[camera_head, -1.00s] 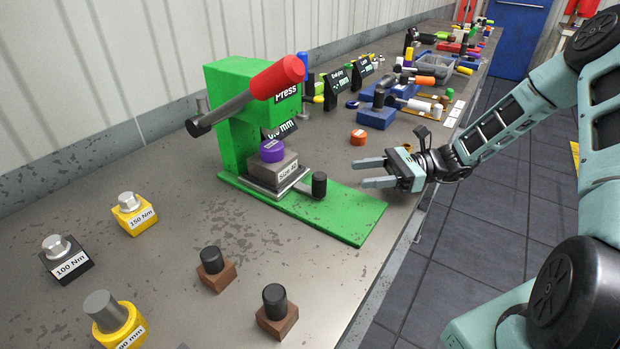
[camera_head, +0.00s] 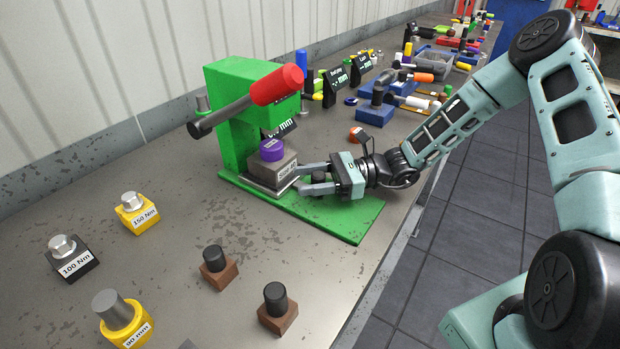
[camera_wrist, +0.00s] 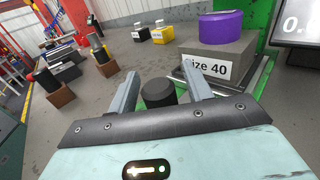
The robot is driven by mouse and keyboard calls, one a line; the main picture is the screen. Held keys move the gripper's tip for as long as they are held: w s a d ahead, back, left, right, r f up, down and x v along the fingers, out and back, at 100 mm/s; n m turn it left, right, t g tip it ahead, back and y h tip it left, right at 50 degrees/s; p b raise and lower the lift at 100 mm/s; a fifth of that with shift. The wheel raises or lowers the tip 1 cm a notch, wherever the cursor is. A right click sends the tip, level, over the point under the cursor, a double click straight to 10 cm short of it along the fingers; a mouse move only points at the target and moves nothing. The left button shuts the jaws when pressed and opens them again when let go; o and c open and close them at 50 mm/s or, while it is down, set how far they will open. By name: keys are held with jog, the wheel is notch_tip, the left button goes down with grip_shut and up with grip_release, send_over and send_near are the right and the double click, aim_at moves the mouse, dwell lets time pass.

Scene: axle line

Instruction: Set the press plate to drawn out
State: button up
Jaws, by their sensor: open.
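The green press (camera_head: 235,125) stands on the bench, with its red-gripped lever (camera_head: 277,85) raised toward the right. Its press plate (camera_head: 262,191) lies under the press head and carries a grey block marked Size 40 (camera_head: 281,172) with a purple piece (camera_head: 271,149) on top. The plate's black knob (camera_head: 318,177) is partly hidden by my gripper (camera_head: 308,179). In the wrist view the knob (camera_wrist: 158,93) stands between the two fingers of my gripper (camera_wrist: 160,88). The fingers are open, one on each side of it, with a visible gap at least on the right.
Yellow and black torque blocks (camera_head: 134,212) and two black pegs on brown bases (camera_head: 276,307) stand on the near left bench. An orange ring (camera_head: 356,134) lies behind my gripper. Blue holders with tools (camera_head: 376,114) stand farther back. The green base's front end is clear.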

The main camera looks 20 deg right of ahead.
grip_shut()
jog(key=s+d+p, duration=0.1)
jog(key=s+d, duration=0.2)
jog(key=s, duration=0.1)
jog(key=s+d+p, duration=0.2)
jog(key=s+d, duration=0.1)
jog(key=s, duration=0.1)
jog(key=s+d+p, duration=0.1)
jog(key=s+d, duration=0.2)
jog(key=s, duration=0.1)
jog(key=shift+s+d+p, duration=0.15)
jog(key=shift+s+p, duration=0.25)
jog(key=shift+s+d, duration=0.45)
jog(key=shift+s, duration=0.2)
jog(key=shift+f, duration=0.1)
grip_release()
jog(key=shift+s+d, duration=0.1)
jog(key=s+d+b, duration=0.2)
jog(key=d+b, duration=0.1)
jog(key=d, duration=1.4)
jog(key=shift+s+b, duration=0.3)
jog(key=shift+s, duration=0.05)
jog(key=shift+d, duration=0.15)
